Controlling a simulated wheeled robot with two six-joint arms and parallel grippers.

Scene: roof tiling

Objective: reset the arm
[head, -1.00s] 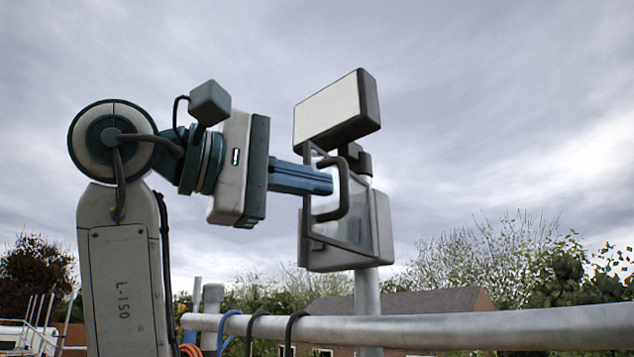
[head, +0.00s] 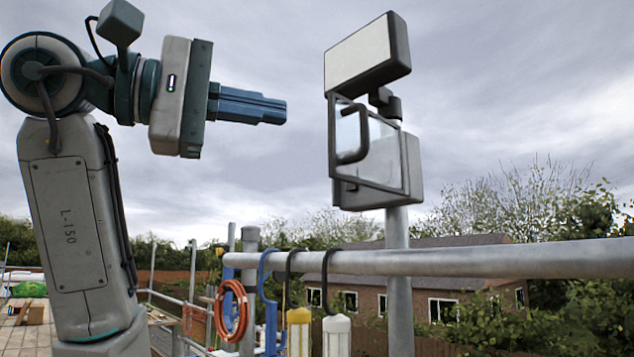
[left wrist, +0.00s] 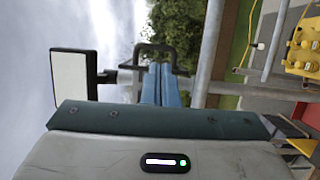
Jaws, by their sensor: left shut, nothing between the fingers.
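My left gripper (head: 285,110) is at the upper left of the head view, with its blue fingers shut together and nothing between them. It points right, toward a grey box with a glazed door (head: 375,150) and a dark handle (head: 353,135), mounted on a post. A clear gap separates the fingertips from the handle in the head view. In the left wrist view the blue fingers (left wrist: 161,85) overlap the handle (left wrist: 152,50) in the line of sight. The door stands partly open. My right gripper is in neither view.
A lamp-like panel (head: 367,53) sits above the box. A grey rail (head: 470,262) crosses the lower right, with an orange coil (head: 231,310) and hooked tools with yellow (head: 299,316) and white (head: 337,335) parts near it. Open sky surrounds the gripper.

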